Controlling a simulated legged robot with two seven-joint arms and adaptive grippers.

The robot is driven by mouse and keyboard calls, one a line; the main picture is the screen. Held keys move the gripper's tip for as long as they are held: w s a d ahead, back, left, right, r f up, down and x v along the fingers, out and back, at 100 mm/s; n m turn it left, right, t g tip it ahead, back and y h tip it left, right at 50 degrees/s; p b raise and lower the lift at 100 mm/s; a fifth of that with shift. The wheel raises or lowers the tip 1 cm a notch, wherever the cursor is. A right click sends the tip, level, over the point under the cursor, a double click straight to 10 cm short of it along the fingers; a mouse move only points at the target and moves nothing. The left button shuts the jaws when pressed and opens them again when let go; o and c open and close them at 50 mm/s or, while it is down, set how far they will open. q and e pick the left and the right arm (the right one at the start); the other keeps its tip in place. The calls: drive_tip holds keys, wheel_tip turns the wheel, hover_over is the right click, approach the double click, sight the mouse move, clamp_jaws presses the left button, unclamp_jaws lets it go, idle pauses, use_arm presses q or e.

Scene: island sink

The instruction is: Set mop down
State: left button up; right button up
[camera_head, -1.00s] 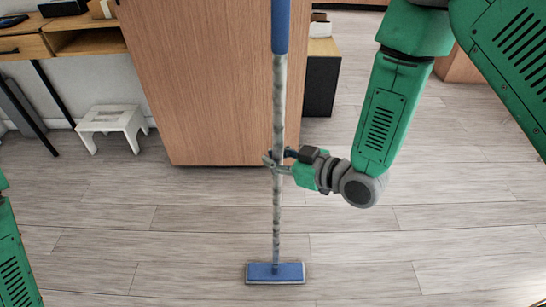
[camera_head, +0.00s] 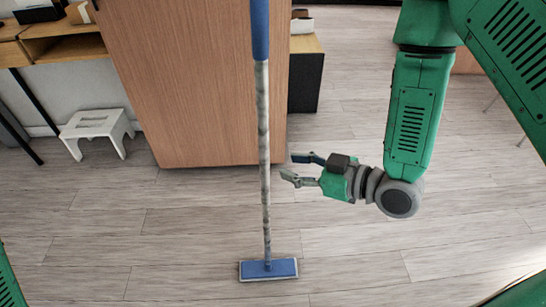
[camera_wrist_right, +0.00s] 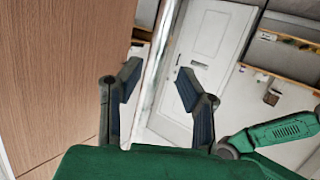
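The mop has a blue upper grip, a mottled pale pole (camera_head: 264,150) and a flat blue head (camera_head: 268,269). In the head view it stands nearly upright with its head flat on the floor, leaning slightly. My right gripper (camera_head: 287,167) is open, just right of the pole and apart from it. In the right wrist view, the open fingers (camera_wrist_right: 158,92) show with the pale pole (camera_wrist_right: 152,75) beyond or between them; the depth is unclear there. My left gripper is out of view; only a bit of green shows at the lower left.
A wooden panel cabinet (camera_head: 190,90) stands right behind the mop. A white step stool (camera_head: 97,131) and a wooden desk (camera_head: 70,48) are at the left. A dark box-like unit (camera_head: 305,75) is behind the cabinet's right side. The wood floor (camera_head: 360,260) in front is clear.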

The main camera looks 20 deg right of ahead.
drive_tip(key=s+d+f+m+g+h, duration=0.4)
drive_tip(key=s+f+g, duration=0.1)
drive_tip(key=s+f, duration=0.4)
drive_tip(key=s+d+f+m+g+h, duration=0.3)
drive_tip(key=s+d+f+g+h, duration=0.2)
drive_tip(key=s+f, duration=0.4)
drive_tip(key=s+g, duration=0.1)
drive_tip(key=s, duration=0.3)
drive_tip(key=shift+f+m, duration=0.25)
drive_tip(key=shift+m, duration=0.15)
drive_tip(key=shift+s, duration=0.1)
